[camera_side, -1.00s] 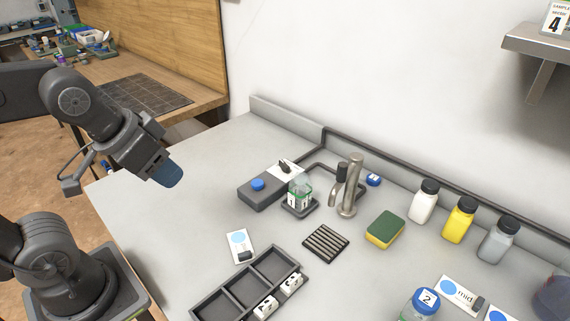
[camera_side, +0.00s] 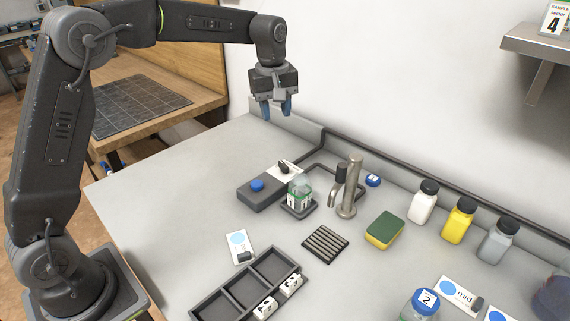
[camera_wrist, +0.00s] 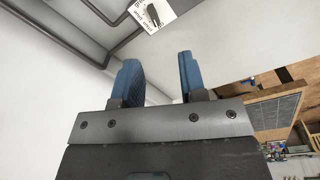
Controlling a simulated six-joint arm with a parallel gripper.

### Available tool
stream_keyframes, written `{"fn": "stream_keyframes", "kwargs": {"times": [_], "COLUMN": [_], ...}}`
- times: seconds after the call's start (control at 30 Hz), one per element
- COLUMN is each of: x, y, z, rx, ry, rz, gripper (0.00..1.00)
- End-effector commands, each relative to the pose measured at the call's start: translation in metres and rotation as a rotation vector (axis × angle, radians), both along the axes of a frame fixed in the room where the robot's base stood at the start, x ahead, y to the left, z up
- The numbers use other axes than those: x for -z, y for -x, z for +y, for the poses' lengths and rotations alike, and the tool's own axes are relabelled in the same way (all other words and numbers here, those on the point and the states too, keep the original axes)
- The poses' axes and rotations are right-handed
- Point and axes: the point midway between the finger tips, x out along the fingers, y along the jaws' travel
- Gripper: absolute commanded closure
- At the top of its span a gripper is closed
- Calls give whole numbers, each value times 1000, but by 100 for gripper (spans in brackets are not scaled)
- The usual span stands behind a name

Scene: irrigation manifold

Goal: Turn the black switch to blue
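The black switch (camera_side: 284,167) is a small dark knob on a white plate at the back end of a dark grey box (camera_side: 262,195). A blue round button (camera_side: 257,185) is on the same box. In the wrist view the switch (camera_wrist: 153,14) shows at the top on its white plate; the print there is too small or cut off to read. My gripper (camera_side: 277,112) points down, well above and slightly left of the switch, apart from it. Its blue fingers (camera_wrist: 161,75) are apart with nothing between them.
A jar (camera_side: 299,192) on a dark pad and a metal tap (camera_side: 350,188) stand right of the box. A dark pipe runs along the wall. A sponge (camera_side: 384,231) and several bottles are farther right. A compartment tray (camera_side: 219,297) lies in front. The left counter is clear.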

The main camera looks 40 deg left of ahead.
Motion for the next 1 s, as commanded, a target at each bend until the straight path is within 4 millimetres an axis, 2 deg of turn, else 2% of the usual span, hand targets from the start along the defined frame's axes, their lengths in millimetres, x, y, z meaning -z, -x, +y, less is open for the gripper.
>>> {"fn": "stream_keyframes", "kwargs": {"times": [0.03, 0.1, 0.27, 0.43, 0.53, 1.0], "x": [14, 28, 46, 58, 72, 162], "y": [-13, -26, -41, -43, -43, -42], "z": [3, 6, 11, 11, 11, 11], "rx": [-49, -111, -193, -209, -208, -206], "ry": [5, 10, 13, 14, 14, 14], "rz": [24, 45, 72, 80, 81, 79], "gripper": [62, 62, 62, 62, 62, 62]}}
